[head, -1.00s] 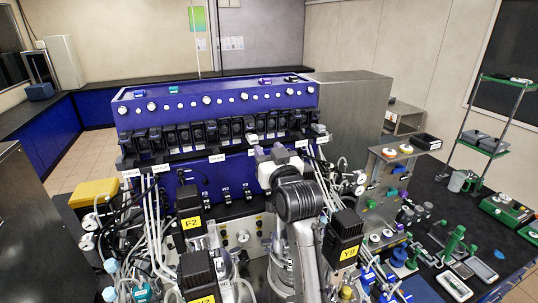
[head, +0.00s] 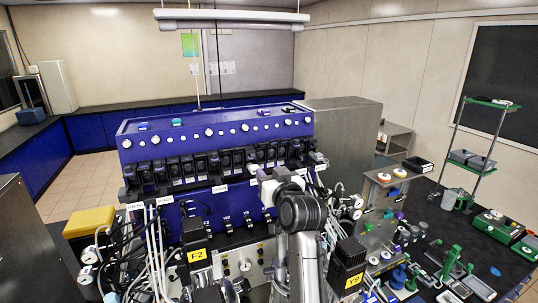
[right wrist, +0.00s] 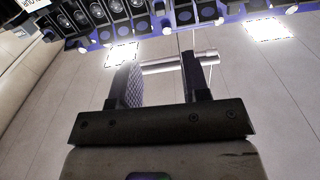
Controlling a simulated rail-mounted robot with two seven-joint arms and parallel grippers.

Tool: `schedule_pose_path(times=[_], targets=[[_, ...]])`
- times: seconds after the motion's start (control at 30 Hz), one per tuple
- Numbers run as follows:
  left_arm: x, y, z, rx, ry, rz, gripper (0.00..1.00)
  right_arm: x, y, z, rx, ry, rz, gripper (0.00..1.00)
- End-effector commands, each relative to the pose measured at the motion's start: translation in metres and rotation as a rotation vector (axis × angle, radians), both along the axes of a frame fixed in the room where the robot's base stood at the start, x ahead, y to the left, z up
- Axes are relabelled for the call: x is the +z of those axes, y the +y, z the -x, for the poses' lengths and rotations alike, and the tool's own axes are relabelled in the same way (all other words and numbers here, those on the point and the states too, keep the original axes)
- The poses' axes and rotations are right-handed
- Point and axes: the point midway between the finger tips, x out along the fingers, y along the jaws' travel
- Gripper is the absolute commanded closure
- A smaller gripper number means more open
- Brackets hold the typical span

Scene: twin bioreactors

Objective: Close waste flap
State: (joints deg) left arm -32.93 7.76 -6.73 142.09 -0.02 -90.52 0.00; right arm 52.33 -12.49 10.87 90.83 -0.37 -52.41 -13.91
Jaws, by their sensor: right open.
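The blue bioreactor unit (head: 230,140) stands in the middle of the head view, with a row of black pump heads. Several small black-and-white latches (head: 226,222) sit on its lower blue panel. I cannot tell which part is the waste flap. My right gripper (head: 268,183) is in front of this panel, below the pump row, and my arm hides part of the unit. In the right wrist view its two black fingers (right wrist: 163,85) are apart, with nothing visibly gripped. A pale bar (right wrist: 180,62) shows beyond them. My left gripper is not in view.
Black motors with yellow labels F2 (head: 196,250) and Y9 (head: 347,268) stand close to my right arm. White tubes (head: 155,245) crowd the left front. A yellow box (head: 89,222) is at the left. Green tools (head: 450,262) lie on the right bench.

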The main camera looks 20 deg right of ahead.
Motion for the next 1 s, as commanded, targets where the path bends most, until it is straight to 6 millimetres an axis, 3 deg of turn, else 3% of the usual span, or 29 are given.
schedule_pose_path(times=[0.17, 0.7, 1.0], targets=[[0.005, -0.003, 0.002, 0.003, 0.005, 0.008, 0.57, 0.003, 0.0, -0.01, 0.0, -0.001, 0.037, 0.57], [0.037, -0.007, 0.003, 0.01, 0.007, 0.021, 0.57, 0.004, 0.004, -0.086, -0.001, -0.001, 0.036, 0.57], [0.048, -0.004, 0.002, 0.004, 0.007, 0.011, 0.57, 0.003, 0.005, -0.117, -0.001, -0.002, 0.037, 0.57]])
